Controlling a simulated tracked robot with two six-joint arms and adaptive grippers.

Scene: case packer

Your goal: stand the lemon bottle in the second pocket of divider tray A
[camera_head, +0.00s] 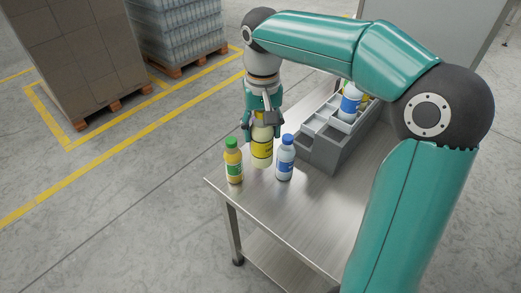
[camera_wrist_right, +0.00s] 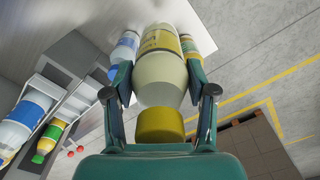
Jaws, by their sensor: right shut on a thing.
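The lemon bottle (camera_head: 262,149), cream with a yellow label, is held upright by my right gripper (camera_head: 262,124) near the table's left end. I cannot tell whether its base touches the table. In the right wrist view the fingers (camera_wrist_right: 160,100) close on both sides of the lemon bottle (camera_wrist_right: 160,78), with its yellow cap toward the camera. The grey divider tray (camera_head: 330,155) stands to the right of the bottle, apart from it. Its far part holds a blue-labelled bottle (camera_head: 349,102) and a yellow one behind; my arm hides part of it. My left gripper is not in view.
A green-capped yellow bottle (camera_head: 234,162) stands to the left of the lemon bottle, and a blue-capped white bottle (camera_head: 285,158) to the right, both close. The steel table (camera_head: 290,220) is clear in front. Pallets of boxes (camera_head: 85,50) and wrapped bottles (camera_head: 178,30) stand behind.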

